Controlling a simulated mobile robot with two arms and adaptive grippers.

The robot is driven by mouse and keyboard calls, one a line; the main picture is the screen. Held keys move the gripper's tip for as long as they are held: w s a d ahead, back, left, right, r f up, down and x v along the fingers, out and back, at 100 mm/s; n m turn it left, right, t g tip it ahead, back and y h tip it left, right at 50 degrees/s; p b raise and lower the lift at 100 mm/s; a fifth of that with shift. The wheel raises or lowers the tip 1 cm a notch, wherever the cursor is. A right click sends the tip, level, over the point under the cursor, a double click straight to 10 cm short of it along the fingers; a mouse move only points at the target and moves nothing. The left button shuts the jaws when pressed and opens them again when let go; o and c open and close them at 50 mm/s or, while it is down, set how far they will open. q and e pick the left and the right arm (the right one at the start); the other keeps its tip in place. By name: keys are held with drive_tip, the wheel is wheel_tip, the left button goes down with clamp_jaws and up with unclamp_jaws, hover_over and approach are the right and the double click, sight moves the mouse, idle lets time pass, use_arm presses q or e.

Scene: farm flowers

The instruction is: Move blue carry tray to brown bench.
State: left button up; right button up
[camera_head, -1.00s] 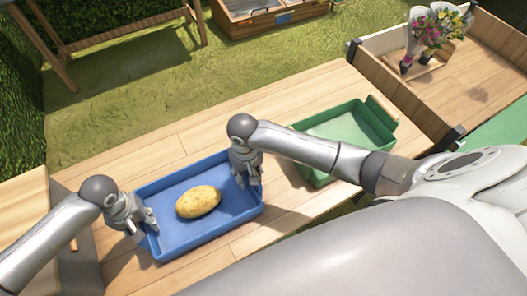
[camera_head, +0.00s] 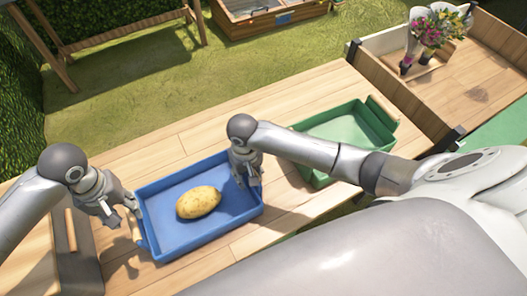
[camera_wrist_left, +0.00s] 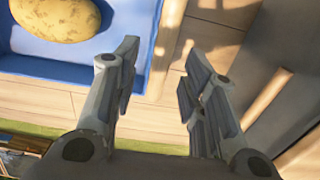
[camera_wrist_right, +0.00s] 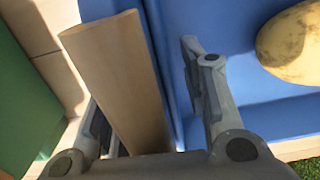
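The blue carry tray (camera_head: 185,244) lies flat on the wooden table, with a yellow potato (camera_head: 198,202) in it. My left gripper (camera_head: 128,215) is open and empty, just outside the tray's left end, close to the handle (camera_head: 138,231) there. In the left wrist view its fingers (camera_wrist_left: 163,90) are wide apart, with the handle beyond them. My right gripper (camera_head: 248,180) is at the tray's right end. In the right wrist view its fingers (camera_wrist_right: 150,115) are apart on either side of the wooden handle (camera_wrist_right: 120,80), with a visible gap. A brown wooden bench-like frame (camera_head: 125,31) stands at the back left.
A green tray (camera_head: 312,180) sits right of the blue one on the table (camera_head: 215,135). A wooden-sided surface with flower bouquets (camera_head: 440,28) is at the upper right. A planter box (camera_head: 268,24) stands on the grass (camera_head: 250,65). Table behind the blue tray is clear.

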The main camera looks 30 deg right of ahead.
wheel_tip(320, 180, up, 12)
drive_tip(key=shift+r, duration=0.1)
idle(0.4)
idle(0.4)
